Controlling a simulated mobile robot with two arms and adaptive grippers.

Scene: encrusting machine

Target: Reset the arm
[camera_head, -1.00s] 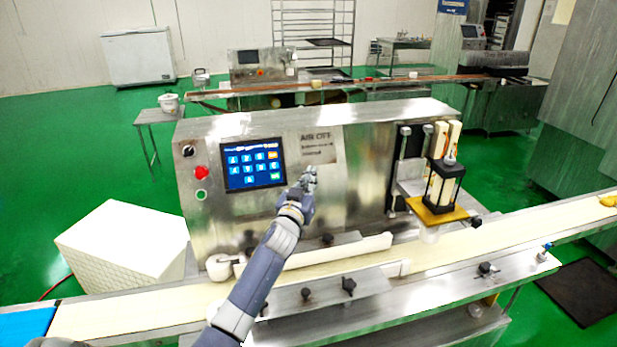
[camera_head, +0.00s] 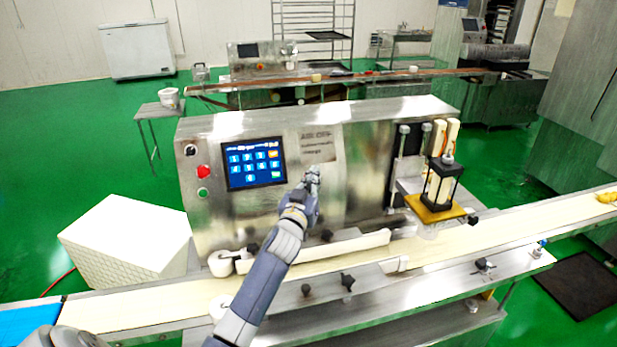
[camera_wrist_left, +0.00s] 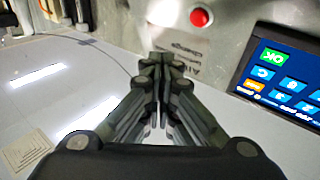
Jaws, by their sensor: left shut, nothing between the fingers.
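My left gripper (camera_head: 314,172) is in front of the steel encrusting machine (camera_head: 362,160), just right of its blue touch screen (camera_head: 256,164). In the left wrist view its dark fingers (camera_wrist_left: 160,65) are together, with nothing between them. That view shows the touch screen (camera_wrist_left: 282,80) at the right, upside down, and a red round button (camera_wrist_left: 201,17) at the top. I cannot tell whether the fingertips touch the machine's front. My right gripper does not show.
A conveyor belt (camera_head: 480,240) runs across the front of the machine. A black lantern-shaped unit (camera_head: 441,184) stands on a yellow plate at the right. A white box (camera_head: 125,240) stands at the left. Open green floor (camera_head: 85,140) lies behind it.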

